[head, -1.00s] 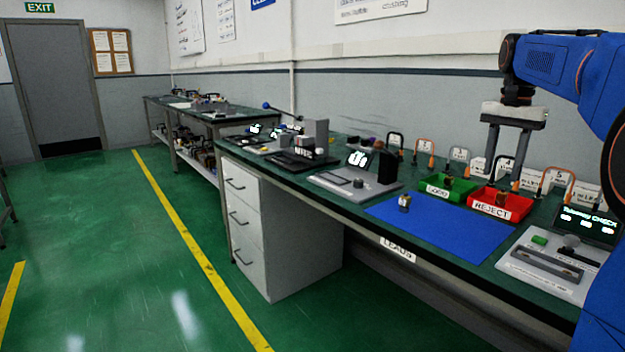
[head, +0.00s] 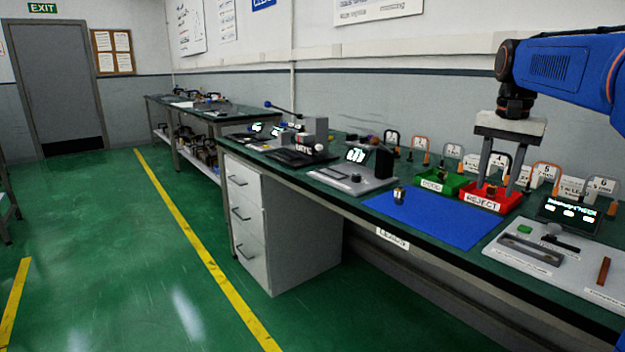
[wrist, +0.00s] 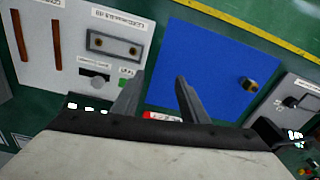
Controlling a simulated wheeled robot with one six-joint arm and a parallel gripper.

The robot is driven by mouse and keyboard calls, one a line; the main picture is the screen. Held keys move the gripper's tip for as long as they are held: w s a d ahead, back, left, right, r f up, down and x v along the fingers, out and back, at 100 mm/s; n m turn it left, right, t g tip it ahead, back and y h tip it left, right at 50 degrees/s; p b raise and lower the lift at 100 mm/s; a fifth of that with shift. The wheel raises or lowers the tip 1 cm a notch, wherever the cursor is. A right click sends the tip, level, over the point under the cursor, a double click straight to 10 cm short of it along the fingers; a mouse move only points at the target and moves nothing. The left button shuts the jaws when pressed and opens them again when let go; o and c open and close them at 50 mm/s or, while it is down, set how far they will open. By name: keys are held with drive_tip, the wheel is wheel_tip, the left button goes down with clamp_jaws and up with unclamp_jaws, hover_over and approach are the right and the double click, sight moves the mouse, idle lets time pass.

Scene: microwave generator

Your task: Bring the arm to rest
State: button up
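My gripper (head: 500,180) hangs from my blue arm at the right of the head view, its two grey fingers pointing down and apart with nothing seen between them. It is above the back of the bench near the red REJECT bin (head: 490,198). In the wrist view the open fingers (wrist: 156,95) reach over the bench, close to the near edge of the blue mat (wrist: 205,65).
A small brass-coloured part (head: 399,195) stands on the blue mat. A green bin (head: 440,184) sits beside the red one. A tester plate with a display (head: 568,214) is at the right. Numbered hooped stands (head: 545,176) line the back. The green floor is clear.

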drive_tip(key=s+a+f+n+t, duration=0.2)
drive_tip(key=s+a+f+n, duration=0.2)
drive_tip(key=s+f, duration=0.8)
drive_tip(key=s+a+f+n+t, duration=0.2)
drive_tip(key=s+a+f+n, duration=0.2)
drive_tip(key=s+a+f, duration=0.4)
drive_tip(key=s+f, duration=0.4)
drive_tip(key=s, duration=0.2)
drive_tip(key=shift+s+a+n, duration=0.25)
drive_tip(key=shift+a+n, duration=0.15)
